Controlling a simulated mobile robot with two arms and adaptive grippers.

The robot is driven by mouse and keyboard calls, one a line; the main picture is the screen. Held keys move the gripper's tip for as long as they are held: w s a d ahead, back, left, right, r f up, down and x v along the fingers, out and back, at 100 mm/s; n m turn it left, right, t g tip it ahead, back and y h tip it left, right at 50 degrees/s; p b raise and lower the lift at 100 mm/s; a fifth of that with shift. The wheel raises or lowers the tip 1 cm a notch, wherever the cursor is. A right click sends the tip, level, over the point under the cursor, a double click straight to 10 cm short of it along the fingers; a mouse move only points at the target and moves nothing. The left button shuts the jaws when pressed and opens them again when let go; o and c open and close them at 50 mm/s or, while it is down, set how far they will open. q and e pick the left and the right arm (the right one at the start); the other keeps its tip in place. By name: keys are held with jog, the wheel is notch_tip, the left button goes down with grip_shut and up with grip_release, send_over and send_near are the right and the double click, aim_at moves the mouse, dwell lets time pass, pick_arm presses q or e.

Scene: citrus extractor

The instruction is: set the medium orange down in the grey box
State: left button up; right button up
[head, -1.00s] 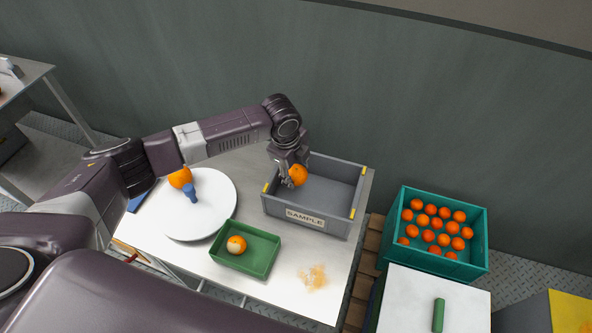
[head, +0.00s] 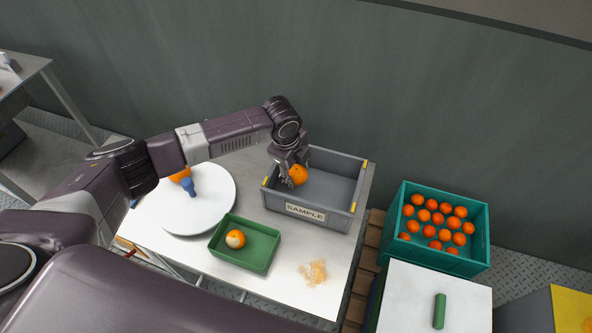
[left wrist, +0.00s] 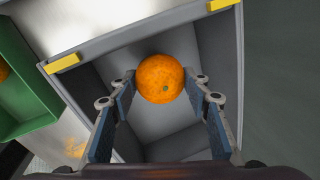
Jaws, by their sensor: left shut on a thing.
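The medium orange (head: 298,174) is between the fingers of my left gripper (head: 292,180), at the left end of the grey box (head: 345,217), which has a SAMPLE label. In the left wrist view the orange (left wrist: 160,79) sits between the fingertips of the left gripper (left wrist: 160,88), with the box floor behind it and the box rim (left wrist: 130,35) around it. The left gripper is shut on the orange. I cannot tell whether the orange touches the box floor. My right gripper is not in view.
A green tray (head: 262,262) with a pale-patched orange (head: 235,239) stands in front of the box. A white round plate (head: 215,215), a blue piece (head: 190,187) and another orange (head: 180,174) are at left. A teal crate (head: 480,240) of several oranges stands at right.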

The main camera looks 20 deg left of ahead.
pick_arm(q)
jog(key=shift+s+b+x, duration=0.2)
jog(key=shift+b+x, duration=0.35)
jog(key=shift+x, duration=0.4)
jog(key=shift+s+b+x, duration=0.2)
jog(key=shift+b+x, duration=0.3)
jog(key=shift+x, duration=0.45)
jog(key=o, duration=1.3)
jog(key=shift+a+f, duration=0.1)
jog(key=shift+a, duration=0.05)
jog(key=v, duration=1.2)
